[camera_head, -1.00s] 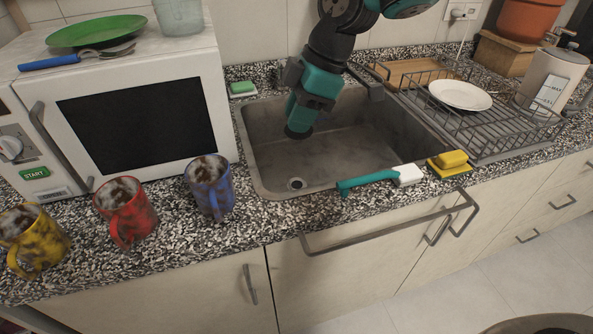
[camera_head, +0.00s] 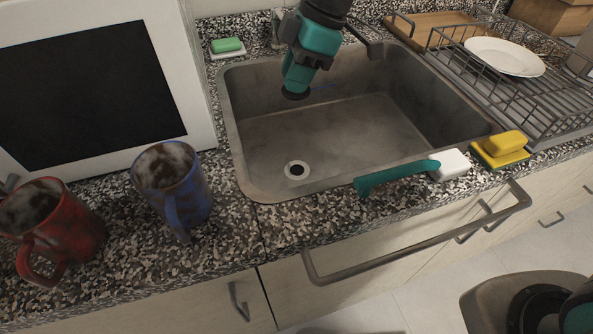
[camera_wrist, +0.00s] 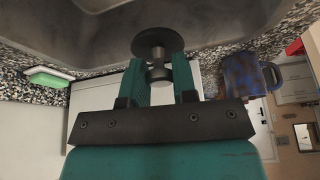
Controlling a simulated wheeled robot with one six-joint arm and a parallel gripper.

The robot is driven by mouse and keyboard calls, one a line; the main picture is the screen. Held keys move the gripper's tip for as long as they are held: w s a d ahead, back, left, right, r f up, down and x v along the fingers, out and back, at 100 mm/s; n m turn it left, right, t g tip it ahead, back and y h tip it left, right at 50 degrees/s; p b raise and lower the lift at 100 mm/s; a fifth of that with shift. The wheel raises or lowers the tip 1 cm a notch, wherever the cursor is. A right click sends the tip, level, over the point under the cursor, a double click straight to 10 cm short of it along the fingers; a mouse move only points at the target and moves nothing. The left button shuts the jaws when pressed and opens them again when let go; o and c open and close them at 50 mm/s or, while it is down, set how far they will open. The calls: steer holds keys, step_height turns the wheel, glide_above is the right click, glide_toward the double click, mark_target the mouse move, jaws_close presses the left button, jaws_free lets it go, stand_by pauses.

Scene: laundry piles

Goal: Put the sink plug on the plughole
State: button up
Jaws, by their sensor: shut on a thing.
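My gripper (camera_head: 302,80) hangs over the back left part of the sink (camera_head: 345,135). It is shut on the sink plug (camera_head: 295,94), a dark round disc that faces down into the basin. In the wrist view my gripper (camera_wrist: 159,80) has its two teal fingers closed on the plug's grey stem, with the plug's dark disc (camera_wrist: 157,42) beyond the fingertips. The plughole (camera_head: 297,170) is a pale ring with a dark centre at the front left of the sink floor. It is uncovered, and the plug is apart from it, higher and farther back.
A teal-handled brush (camera_head: 395,177) lies on the front rim, with a yellow sponge (camera_head: 503,146) at its right. Blue (camera_head: 172,180) and red (camera_head: 52,225) mugs stand left of the sink. A green soap (camera_head: 227,45) and a dish rack (camera_head: 510,85) flank the basin.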

mark_target(290, 171)
steer(key=shift+w+f+b, duration=0.25)
steer(key=shift+f+b, duration=0.2)
steer(key=shift+f, duration=0.5)
step_height(290, 171, down, 20)
steer(key=shift+r+b, duration=0.15)
steer(key=shift+b, duration=0.15)
steer(key=o, duration=0.9)
